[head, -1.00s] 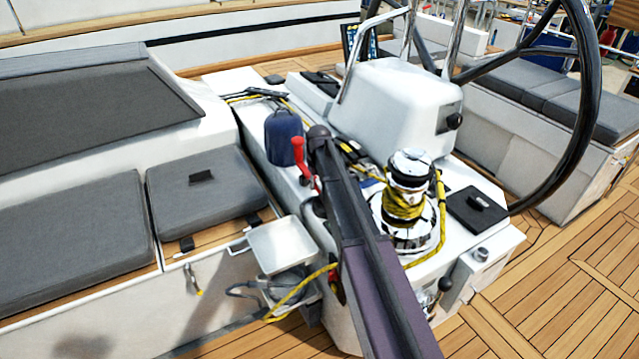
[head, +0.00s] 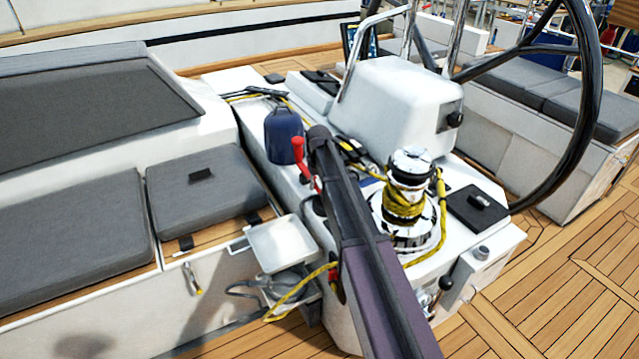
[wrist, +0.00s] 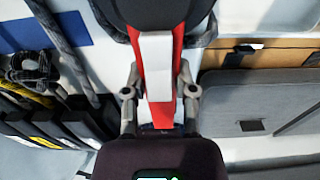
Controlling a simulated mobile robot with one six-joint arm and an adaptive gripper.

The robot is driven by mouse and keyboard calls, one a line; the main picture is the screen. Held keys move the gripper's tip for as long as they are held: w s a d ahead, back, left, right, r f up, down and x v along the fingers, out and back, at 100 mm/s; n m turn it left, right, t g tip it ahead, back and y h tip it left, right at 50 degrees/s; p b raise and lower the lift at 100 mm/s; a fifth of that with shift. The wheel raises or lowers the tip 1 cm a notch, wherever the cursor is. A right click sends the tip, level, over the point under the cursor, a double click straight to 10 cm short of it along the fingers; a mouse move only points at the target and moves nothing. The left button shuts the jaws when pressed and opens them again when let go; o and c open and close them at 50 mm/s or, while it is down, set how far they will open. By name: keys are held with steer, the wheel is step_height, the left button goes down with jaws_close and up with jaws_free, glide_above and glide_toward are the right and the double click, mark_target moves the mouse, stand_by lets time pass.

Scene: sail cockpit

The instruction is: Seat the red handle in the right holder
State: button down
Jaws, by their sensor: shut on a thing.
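The red handle (head: 298,151) shows in the head view just left of the end of my arm, beside a dark blue bag. Its upper part stands roughly upright and its lower part runs behind my arm. In the wrist view the red handle (wrist: 153,85), with a pale strip along it, lies between the fingers of my gripper (wrist: 160,95), which is shut on it. The gripper itself is hidden behind my arm in the head view. I cannot tell which fitting is the right holder, and the handle's lower end is not clearly visible.
The dark blue bag (head: 284,137) stands on the white console. A chrome winch (head: 408,200) wrapped in yellow rope is right of my arm. A pale tray (head: 281,244) is at lower left. The large black wheel (head: 575,120) and the white housing (head: 402,102) are at right.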

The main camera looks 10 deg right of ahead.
steer(key=shift+f+b, duration=0.4)
steer(key=shift+f, duration=0.05)
stand_by(0.4)
steer(key=shift+c, duration=1.7)
jaws_free()
steer(key=o, duration=0.3)
steer(key=shift+o, duration=0.2)
steer(key=shift+s, duration=0.1)
steer(key=shift+r, duration=0.2)
steer(key=shift+r+p, duration=4.4)
steer(key=shift+p, duration=0.15)
